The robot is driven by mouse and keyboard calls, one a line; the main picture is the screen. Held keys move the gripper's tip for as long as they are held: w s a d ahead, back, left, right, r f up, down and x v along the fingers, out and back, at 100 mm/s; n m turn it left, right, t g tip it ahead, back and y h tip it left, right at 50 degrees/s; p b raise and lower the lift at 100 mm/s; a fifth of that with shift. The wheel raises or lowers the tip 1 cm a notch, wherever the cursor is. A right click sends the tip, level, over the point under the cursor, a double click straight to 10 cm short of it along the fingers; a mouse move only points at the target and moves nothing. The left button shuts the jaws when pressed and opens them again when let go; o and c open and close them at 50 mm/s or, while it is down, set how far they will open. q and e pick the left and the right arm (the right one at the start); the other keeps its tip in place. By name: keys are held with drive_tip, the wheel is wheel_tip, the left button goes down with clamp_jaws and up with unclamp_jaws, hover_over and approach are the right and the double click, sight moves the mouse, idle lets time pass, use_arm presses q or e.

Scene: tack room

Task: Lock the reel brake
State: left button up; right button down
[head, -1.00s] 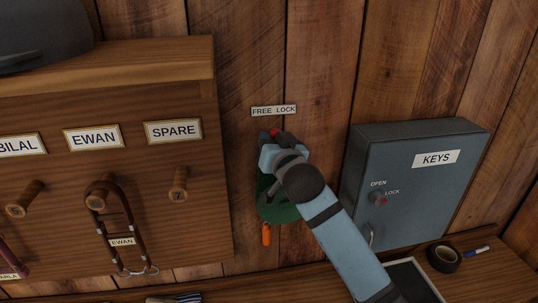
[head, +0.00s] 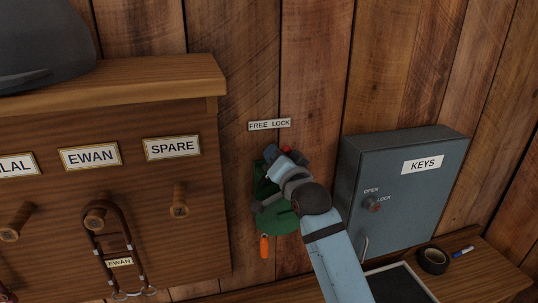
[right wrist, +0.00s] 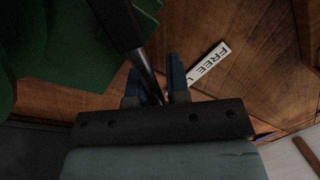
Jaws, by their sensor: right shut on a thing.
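The green reel (head: 276,222) is mounted on the plank wall below a white FREE LOCK label (head: 269,125). My right gripper (head: 277,158) is at the top of the reel, under the label, and covers part of it. A small red tip (head: 287,149) shows beside the gripper, toward the LOCK side. In the right wrist view a dark brake lever (right wrist: 147,75) runs between the two blue fingers, which are shut on it. The reel's green side (right wrist: 60,45) and the label (right wrist: 208,63) also show there. My left gripper is not in view.
A grey KEYS box (head: 400,190) is right of the reel, close to my right arm. A wooden peg rack (head: 120,215) with a hanging strap (head: 123,240) is to the left. An orange piece (head: 264,246) hangs under the reel. Black tape (head: 433,260) lies on the shelf.

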drive_tip(key=shift+d+r, duration=0.35)
drive_tip(key=shift+r, duration=0.1)
drive_tip(key=c, duration=1.4)
unclamp_jaws()
drive_tip(key=shift+o, duration=1)
drive_tip(key=shift+w+d+f, duration=0.1)
drive_tip(key=shift+d, duration=0.05)
drive_tip(key=shift+d+f, duration=0.15)
drive_tip(key=shift+d, duration=0.05)
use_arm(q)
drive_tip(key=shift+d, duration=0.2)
use_arm(e)
drive_tip(key=shift+a+f, duration=0.1)
drive_tip(key=shift+a, duration=0.35)
